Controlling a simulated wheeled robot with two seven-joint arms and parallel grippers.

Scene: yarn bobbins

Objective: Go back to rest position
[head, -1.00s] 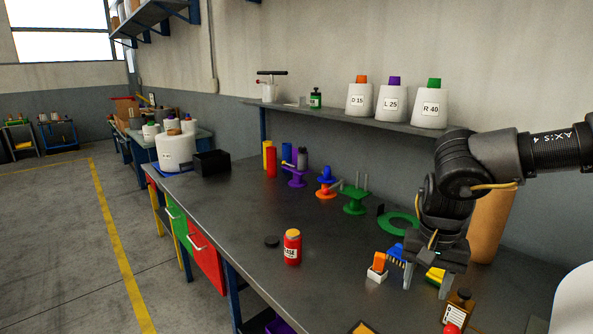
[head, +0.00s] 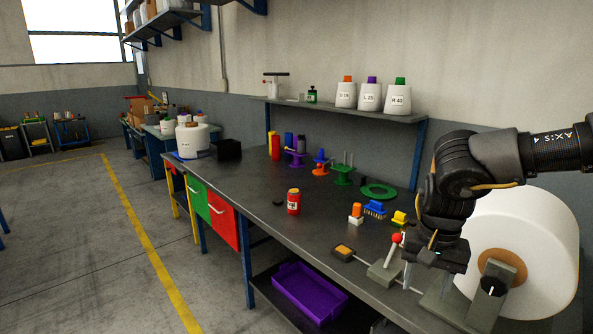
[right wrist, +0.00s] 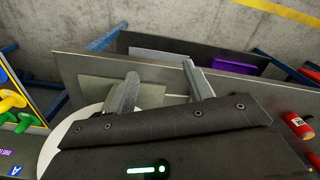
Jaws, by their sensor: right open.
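My right gripper (head: 427,280) hangs down at the right of the head view, over the near right part of the workbench (head: 258,207). Its two fingers are apart with nothing between them. They also show spread and empty in the right wrist view (right wrist: 160,76). My left gripper is in neither view.
A large white roll (head: 535,235) on a grey stand is close behind my right gripper. A red-knobbed lever (head: 393,255) stands just left of it. A red bottle (head: 293,203) stands mid-bench. A purple crate (head: 310,292) sits below. The floor at left is clear.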

